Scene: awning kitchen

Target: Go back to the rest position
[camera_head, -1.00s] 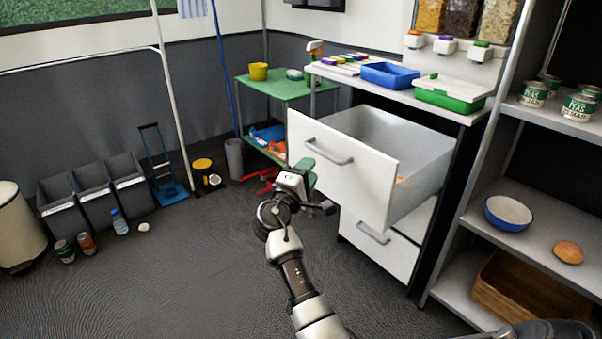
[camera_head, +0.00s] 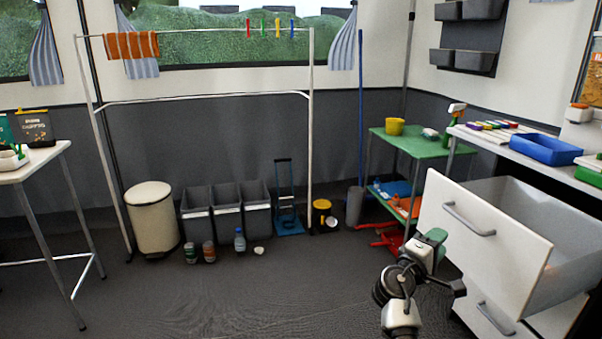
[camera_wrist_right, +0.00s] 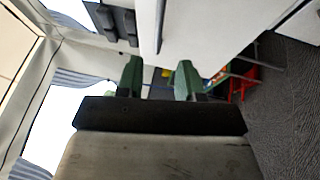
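My right gripper (camera_head: 437,240) is in the lower right of the head view, just in front of the open white drawer (camera_head: 484,239). In the right wrist view its two green fingertips (camera_wrist_right: 160,80) stand apart with nothing between them. The drawer is pulled out from the counter, and the part of its inside that shows is bare. My left gripper is not in either view.
A second drawer (camera_head: 490,318) sits below the open one. A green shelf table (camera_head: 416,142) stands behind. Grey bins (camera_head: 227,213), a beige bin (camera_head: 152,218) and a white rail frame (camera_head: 207,97) stand along the wall. The middle floor (camera_head: 300,290) is clear.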

